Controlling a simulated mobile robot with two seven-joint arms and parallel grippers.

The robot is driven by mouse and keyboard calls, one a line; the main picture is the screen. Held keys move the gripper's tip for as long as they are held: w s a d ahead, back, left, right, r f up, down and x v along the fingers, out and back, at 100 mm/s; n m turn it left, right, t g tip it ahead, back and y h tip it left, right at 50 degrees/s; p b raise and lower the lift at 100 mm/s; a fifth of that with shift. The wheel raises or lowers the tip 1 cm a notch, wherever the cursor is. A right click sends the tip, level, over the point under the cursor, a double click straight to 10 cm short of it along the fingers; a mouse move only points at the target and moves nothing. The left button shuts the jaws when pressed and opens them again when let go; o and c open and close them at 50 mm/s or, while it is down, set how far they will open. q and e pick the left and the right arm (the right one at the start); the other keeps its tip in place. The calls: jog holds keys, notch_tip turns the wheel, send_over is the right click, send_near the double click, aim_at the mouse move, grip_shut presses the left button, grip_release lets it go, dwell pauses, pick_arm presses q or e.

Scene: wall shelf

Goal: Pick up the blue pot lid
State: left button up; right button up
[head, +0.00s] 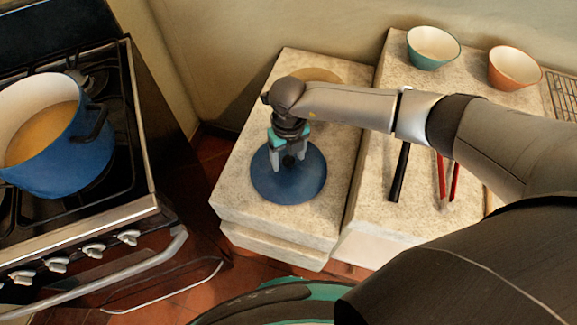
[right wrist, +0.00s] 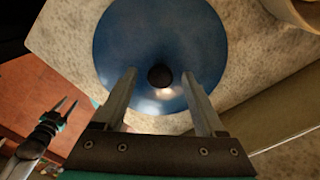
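The blue pot lid (head: 305,188) lies flat on the stone counter block, and it also fills the upper middle of the right wrist view (right wrist: 125,40). Its dark round knob (right wrist: 160,76) is at the lid's centre. My right gripper (head: 289,165) is over the lid, pointing down. In the right wrist view its two fingers (right wrist: 160,74) are apart, with the knob showing between their tips and a gap on each side. I cannot tell the exact height of the tips. My left gripper (right wrist: 63,112) shows at the lower left of the right wrist view, fingers apart and empty.
A blue pot (head: 60,160) stands on the stove (head: 150,180) at the left. A teal bowl (head: 432,50) and an orange bowl (head: 514,70) stand on the right counter (head: 375,215). A black-handled utensil (head: 399,172) and red-handled tool (head: 441,175) lie there. A tan round object (head: 318,75) is behind my right arm.

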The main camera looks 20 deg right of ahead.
grip_shut()
dwell(0.3)
jog(key=shift+r, duration=0.1)
